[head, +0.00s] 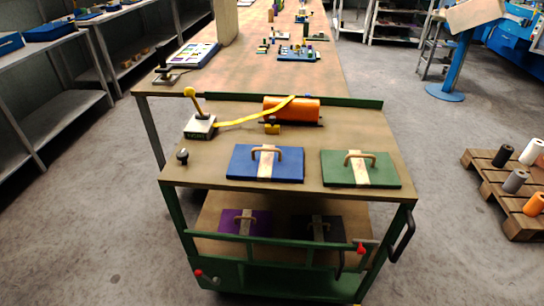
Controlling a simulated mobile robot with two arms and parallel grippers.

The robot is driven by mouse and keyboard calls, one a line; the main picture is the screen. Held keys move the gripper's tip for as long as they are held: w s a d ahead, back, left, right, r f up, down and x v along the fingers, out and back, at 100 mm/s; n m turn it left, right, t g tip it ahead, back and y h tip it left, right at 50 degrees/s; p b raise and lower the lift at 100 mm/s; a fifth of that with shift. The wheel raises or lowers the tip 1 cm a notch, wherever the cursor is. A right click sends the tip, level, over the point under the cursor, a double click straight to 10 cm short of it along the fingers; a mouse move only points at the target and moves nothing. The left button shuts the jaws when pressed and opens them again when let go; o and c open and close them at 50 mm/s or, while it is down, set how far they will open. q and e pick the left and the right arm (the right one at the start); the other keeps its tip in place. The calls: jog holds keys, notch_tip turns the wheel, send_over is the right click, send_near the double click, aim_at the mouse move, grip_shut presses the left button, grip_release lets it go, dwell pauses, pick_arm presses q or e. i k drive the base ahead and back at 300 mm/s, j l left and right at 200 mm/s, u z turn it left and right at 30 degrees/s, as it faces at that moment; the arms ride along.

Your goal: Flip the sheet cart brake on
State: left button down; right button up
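The sheet cart (300,197) is a green-framed cart with a brown top and a lower shelf, in the lower middle of the head view. A small red-knobbed lever (198,273) sits on a green plate at its lower left front, with a pale knob beside it. A red-tipped part (361,249) shows at its lower right front, near a black lever (339,264). I cannot tell for sure which of these is the brake, or its setting. Neither of my grippers is in view.
On the cart top lie a blue panel (240,168) and a green panel (386,174) with handles, an orange roll (305,109) and a yellow-knobbed lever device (199,129). A black bar handle (402,238) juts out right. A pallet (483,178) stands at right. Floor around the front is clear.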

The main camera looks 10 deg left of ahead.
aim_at(198, 272)
jog(key=u, duration=1)
